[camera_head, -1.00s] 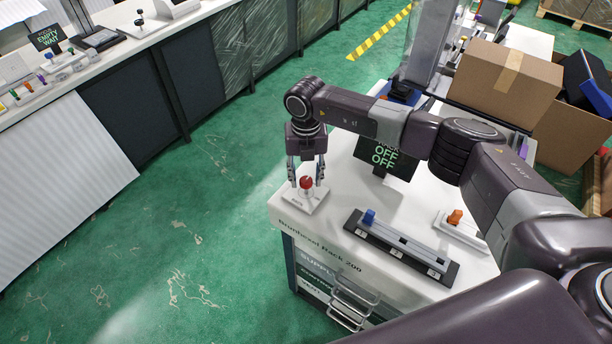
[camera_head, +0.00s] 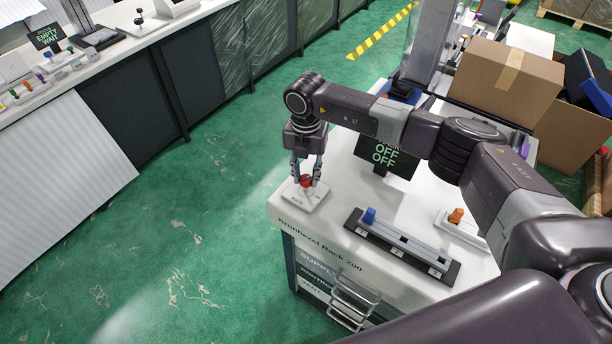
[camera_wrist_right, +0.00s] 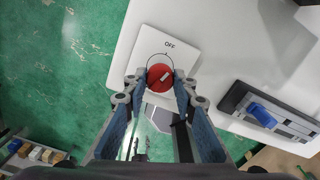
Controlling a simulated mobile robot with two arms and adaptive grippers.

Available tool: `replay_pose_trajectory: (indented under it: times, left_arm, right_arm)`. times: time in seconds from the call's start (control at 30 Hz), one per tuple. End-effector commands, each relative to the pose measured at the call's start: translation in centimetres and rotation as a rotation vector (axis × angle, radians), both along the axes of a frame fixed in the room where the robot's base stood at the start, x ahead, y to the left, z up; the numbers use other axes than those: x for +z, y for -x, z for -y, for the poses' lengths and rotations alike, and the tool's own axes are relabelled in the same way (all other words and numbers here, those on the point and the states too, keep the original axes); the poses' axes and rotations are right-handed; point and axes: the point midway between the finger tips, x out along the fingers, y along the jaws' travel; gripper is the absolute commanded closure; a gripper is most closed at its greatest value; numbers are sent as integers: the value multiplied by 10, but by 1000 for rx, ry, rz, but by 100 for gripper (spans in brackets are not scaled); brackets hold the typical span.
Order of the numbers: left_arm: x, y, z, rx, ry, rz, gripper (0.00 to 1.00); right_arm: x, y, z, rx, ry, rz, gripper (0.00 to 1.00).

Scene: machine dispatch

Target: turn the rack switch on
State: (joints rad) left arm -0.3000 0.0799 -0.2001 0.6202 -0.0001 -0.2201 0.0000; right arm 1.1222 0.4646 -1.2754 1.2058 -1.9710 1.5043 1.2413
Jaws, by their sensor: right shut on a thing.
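The rack switch is a red round knob (camera_head: 306,181) on a white plate (camera_head: 300,201) at the left corner of the white rack top. In the right wrist view the knob (camera_wrist_right: 160,78) shows a pale mark, and the plate reads OFF beside a curved arrow. My right gripper (camera_head: 305,184) points down over the plate, its fingers shut on the knob from both sides. It also shows in the right wrist view (camera_wrist_right: 158,88). The small screen (camera_head: 386,157) behind reads OFF, OFF. My left gripper is not in view.
A slider rail with a blue knob (camera_head: 369,215) and an orange-knobbed switch (camera_head: 456,215) stand on the rack top (camera_head: 330,235). Cardboard boxes (camera_head: 505,80) stand at the back right. Green floor is open to the left.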

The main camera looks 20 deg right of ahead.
Motion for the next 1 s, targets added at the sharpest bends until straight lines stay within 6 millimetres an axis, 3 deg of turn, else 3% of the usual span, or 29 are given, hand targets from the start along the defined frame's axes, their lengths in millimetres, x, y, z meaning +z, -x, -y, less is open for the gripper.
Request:
replay_pose_trajectory:
  times: [1.0]
  left_arm:
    - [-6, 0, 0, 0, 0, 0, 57]
  right_arm:
    - [2, -1, 0, -955, 0, 3, 99]
